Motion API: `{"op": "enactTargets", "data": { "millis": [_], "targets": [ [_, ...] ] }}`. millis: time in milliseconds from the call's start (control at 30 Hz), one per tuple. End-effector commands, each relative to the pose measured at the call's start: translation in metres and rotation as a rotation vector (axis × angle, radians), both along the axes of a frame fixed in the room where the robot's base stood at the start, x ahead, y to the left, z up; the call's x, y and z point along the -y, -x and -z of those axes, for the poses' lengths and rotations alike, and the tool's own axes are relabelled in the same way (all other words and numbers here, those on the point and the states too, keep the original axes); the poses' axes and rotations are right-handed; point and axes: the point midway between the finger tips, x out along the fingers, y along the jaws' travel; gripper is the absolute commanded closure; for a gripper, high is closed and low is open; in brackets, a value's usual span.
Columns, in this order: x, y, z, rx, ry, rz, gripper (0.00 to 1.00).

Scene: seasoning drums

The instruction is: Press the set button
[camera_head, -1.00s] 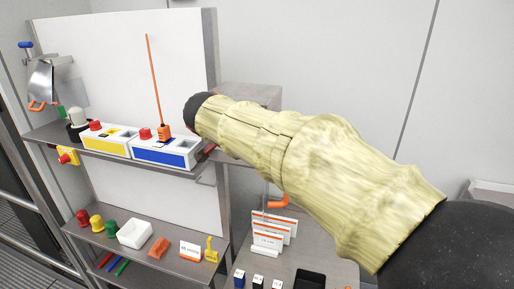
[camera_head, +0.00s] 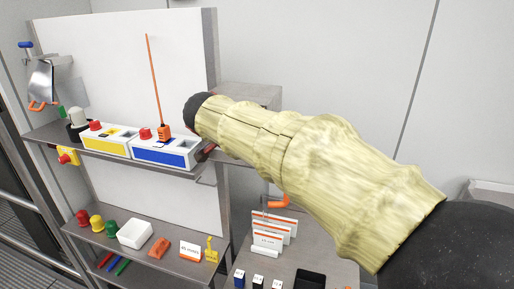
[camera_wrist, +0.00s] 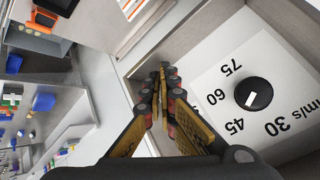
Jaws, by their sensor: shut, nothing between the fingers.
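My gripper (camera_wrist: 164,85) is shut and empty in the wrist view, its fingertips together beside the inner wall of a grey recessed panel. A white dial plate (camera_wrist: 207,85) in that panel carries a black round knob (camera_wrist: 253,94) and the markings 30, 45, 60, 75 and mm/s. The knob lies right of the fingertips, apart from them. I cannot make out a button labelled "set" in either view. In the head view my sleeved arm hides most of the gripper and the dial panel.
In the head view, a yellow-fronted box (camera_head: 104,145) and a blue-fronted box (camera_head: 160,158) stand on the upper shelf, with red knobs on top. An orange device (camera_head: 164,132) with a tall antenna stands there. The lower shelf holds a white box (camera_head: 135,234) and coloured caps.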

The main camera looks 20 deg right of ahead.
Motion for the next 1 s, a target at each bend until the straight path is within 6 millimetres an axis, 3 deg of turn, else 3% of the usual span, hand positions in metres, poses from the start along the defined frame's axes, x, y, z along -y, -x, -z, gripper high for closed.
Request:
{"op": "enactTargets", "data": {
  "millis": [1000],
  "targets": [
    [0.0057, -0.0075, -0.0002, 0.000, 0.000, 0.000, 1.00]
  ]
}}
